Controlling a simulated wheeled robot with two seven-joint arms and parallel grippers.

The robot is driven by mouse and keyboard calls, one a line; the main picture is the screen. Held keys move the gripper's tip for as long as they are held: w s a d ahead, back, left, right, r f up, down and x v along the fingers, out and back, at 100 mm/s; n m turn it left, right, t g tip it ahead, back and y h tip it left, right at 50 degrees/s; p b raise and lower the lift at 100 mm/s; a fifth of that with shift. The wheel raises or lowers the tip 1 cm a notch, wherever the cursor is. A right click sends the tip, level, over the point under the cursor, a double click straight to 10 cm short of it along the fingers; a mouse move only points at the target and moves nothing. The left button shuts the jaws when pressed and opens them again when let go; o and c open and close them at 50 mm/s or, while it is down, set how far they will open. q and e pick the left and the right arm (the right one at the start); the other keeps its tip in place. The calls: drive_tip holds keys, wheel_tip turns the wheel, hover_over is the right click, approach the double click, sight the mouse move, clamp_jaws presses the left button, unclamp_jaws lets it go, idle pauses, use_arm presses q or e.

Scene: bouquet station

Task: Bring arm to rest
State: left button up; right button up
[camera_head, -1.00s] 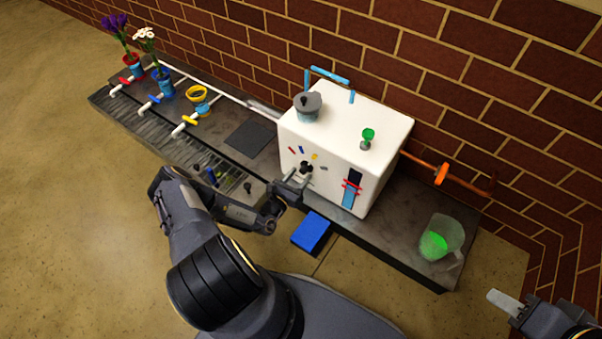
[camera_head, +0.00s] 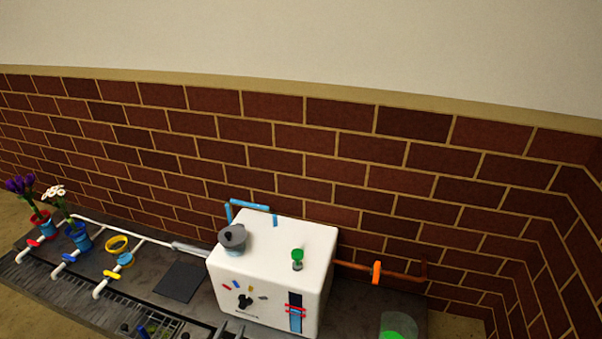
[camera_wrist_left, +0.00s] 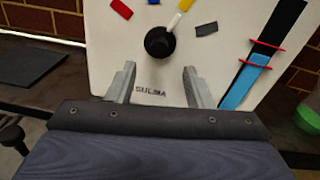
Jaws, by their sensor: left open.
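The rest of my left arm is out of the head view. My right gripper is not in view.
Flowers in pots (camera_head: 78,235), coloured valves (camera_head: 112,274) and a dark pad (camera_head: 180,281) are left. A jug with green contents (camera_head: 398,326) is right. A brick wall (camera_head: 340,160) stands behind.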

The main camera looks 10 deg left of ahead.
use_arm(q)
drive_tip(key=w+d+r+m+g+h, duration=0.25)
drive_tip(key=r+m+h, duration=0.45)
drive_tip(key=r, duration=0.4)
drive_tip(key=w+d+r+m+g+h, duration=0.1)
drive_tip(key=d+r+m+g+h, duration=0.4)
drive_tip(key=r+m, duration=0.5)
drive_tip(key=s+d+r+m+g, duration=0.3)
drive_tip(key=s+r+m, duration=0.15)
drive_tip(key=r, duration=0.25)
drive_tip(key=s+d+r+m+g, duration=0.3)
drive_tip(key=r+m+g, duration=0.1)
drive_tip(key=r+m, duration=0.15)
drive_tip(key=s+a+r+m+t+y, duration=0.1)
drive_tip(key=s+r+m+y, duration=0.35)
drive_tip(key=s, duration=0.35)
drive_tip(key=s+a+r+m+t+y, duration=0.15)
drive_tip(key=s+r+m+y, duration=0.3)
drive_tip(key=s, duration=0.45)
wheel_tip(320, 180, up, 31)
drive_tip(key=p, duration=3)
drive_tip(key=shift+d+n+p, duration=0.3)
drive_tip(key=shift+d+p, duration=0.05)
drive_tip(key=shift+p, duration=0.05)
drive_tip(key=shift+s+f, duration=0.1)
